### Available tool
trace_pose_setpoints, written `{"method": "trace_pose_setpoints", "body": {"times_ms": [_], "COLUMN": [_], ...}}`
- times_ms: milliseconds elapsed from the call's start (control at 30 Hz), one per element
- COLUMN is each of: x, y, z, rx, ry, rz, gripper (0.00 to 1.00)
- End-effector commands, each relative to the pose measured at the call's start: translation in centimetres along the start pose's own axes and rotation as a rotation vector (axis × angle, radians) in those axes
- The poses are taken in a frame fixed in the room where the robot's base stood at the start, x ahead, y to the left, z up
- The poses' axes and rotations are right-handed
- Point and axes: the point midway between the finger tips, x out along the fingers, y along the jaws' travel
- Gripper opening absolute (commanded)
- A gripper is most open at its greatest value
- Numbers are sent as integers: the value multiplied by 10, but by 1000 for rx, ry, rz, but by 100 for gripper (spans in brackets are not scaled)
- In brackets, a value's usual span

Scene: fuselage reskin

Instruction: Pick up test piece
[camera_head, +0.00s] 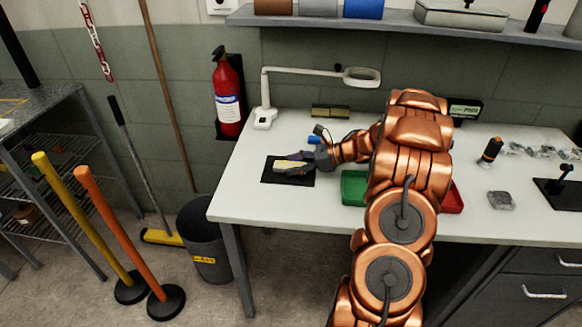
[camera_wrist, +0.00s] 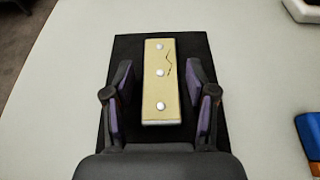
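The test piece (camera_wrist: 161,90) is a pale yellow-tan rectangular bar with three white round spots in a row and a thin dark jagged line near its top right in the wrist view. It lies over a black mat (camera_wrist: 128,50) on the white bench. In the head view the test piece (camera_head: 289,165) shows as a small pale bar on the mat (camera_head: 299,180). My gripper (camera_wrist: 161,88) is open, with one finger on each side of the bar and a visible gap on both sides. In the head view my gripper (camera_head: 296,166) is low at the mat.
The white bench (camera_head: 236,195) has free room left of the mat. A magnifier lamp (camera_head: 264,118) stands behind the mat. A green bin (camera_head: 353,187) and a red bin (camera_head: 453,200) sit right, partly behind my arm. A blue-and-orange item (camera_wrist: 309,138) lies right in the wrist view.

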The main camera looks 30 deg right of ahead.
Motion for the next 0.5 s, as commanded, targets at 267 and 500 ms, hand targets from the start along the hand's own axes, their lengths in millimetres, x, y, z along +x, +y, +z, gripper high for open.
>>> {"method": "trace_pose_setpoints", "body": {"times_ms": [267, 500], "x": [0, 0], "y": [0, 0], "z": [0, 0], "rx": [0, 0], "ry": [0, 0], "rz": [-1, -1], "gripper": [24, 0]}}
